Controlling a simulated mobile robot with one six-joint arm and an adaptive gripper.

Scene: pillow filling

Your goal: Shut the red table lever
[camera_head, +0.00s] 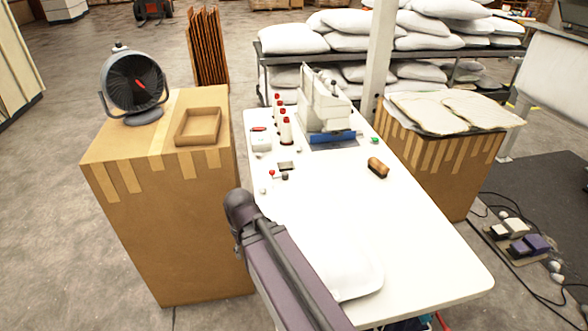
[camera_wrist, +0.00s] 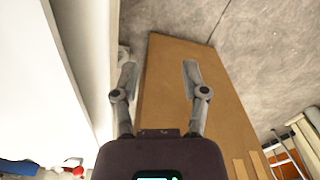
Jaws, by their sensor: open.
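The white table (camera_head: 420,240) carries a small red-knobbed piece (camera_head: 272,172) near its left edge. A white box with a red bar (camera_head: 259,129) sits farther back on the same edge. I cannot tell for sure which of these is the red table lever, or its position. In the wrist view, my gripper (camera_wrist: 160,80) is open and empty, its two fingers apart over the cardboard box (camera_wrist: 165,110). The white table side (camera_wrist: 85,50) is left of the fingers. A blurred red spot (camera_wrist: 78,171) shows at the lower left. The head view does not show the fingers.
The tall cardboard box (camera_head: 185,220), with a fan (camera_head: 136,82) and an open tray (camera_head: 198,126) on top, stands close left of the table. A sewing machine (camera_head: 325,100), red-topped spools (camera_head: 286,130) and a brown brush (camera_head: 377,167) are on the table.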

